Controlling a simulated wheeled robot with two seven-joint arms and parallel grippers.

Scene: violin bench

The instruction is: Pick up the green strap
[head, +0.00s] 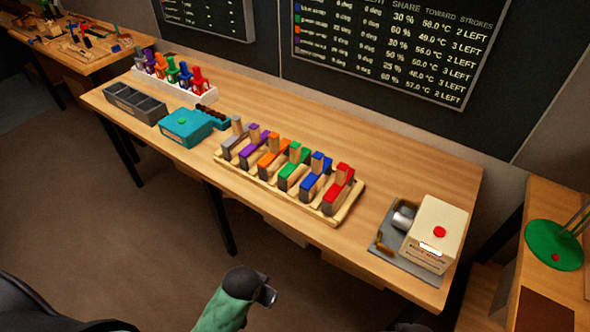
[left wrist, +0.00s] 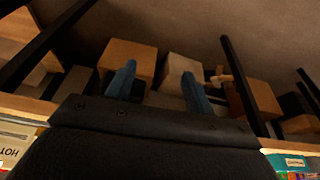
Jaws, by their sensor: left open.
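A green strap-like piece (head: 296,170) sits in a slot of the pale wooden rack (head: 262,187) on the bench, between an orange piece (head: 270,158) and a blue piece (head: 316,178). Another green item (head: 171,75) stands in the white holder at the back left. My left gripper (head: 266,296) is below and in front of the bench, well apart from the rack. In the left wrist view its two bluish fingers (left wrist: 157,85) are spread, with nothing between them. My right gripper is not in view.
On the bench (head: 400,165) are a grey compartment tray (head: 134,104), a teal box (head: 186,128) and a cream machine with a red button (head: 436,232). The bench's front edge lies between my left gripper and the rack. Boxes (left wrist: 128,62) lie under the bench.

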